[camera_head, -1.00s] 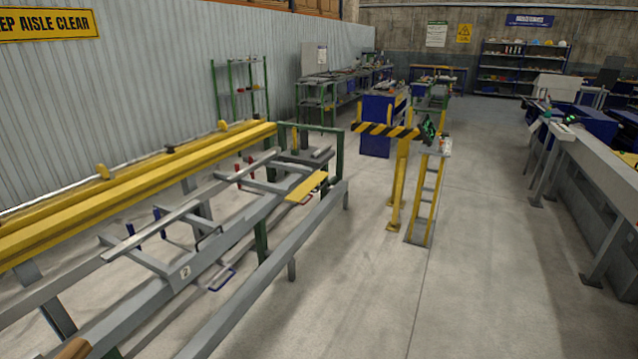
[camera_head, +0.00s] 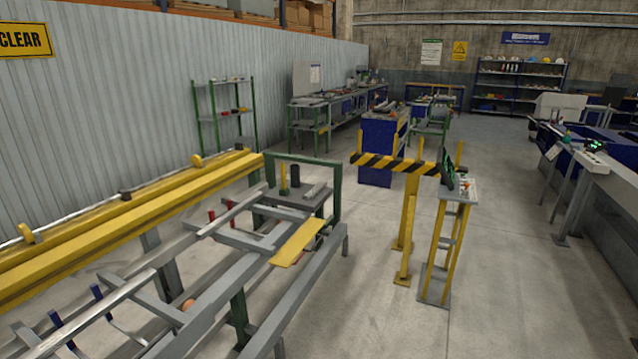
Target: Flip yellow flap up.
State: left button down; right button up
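The yellow flap (camera_head: 298,243) is a flat plate at the far right end of the runout table (camera_head: 253,262). It lies along the table's right side, close to level, just in front of the green end frame. Neither of my grippers shows in the head view, so I cannot see whether they are open or shut.
A striped black-and-yellow barrier (camera_head: 395,164) and a yellow stand (camera_head: 447,240) with a small control panel are right of the table's far end. A long yellow beam (camera_head: 130,212) runs along the table's left. Concrete floor (camera_head: 390,325) right of the table is clear.

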aim_at(288, 253)
jog(key=z, duration=0.4)
jog(key=i, duration=2.5)
jog(key=z, duration=0.45)
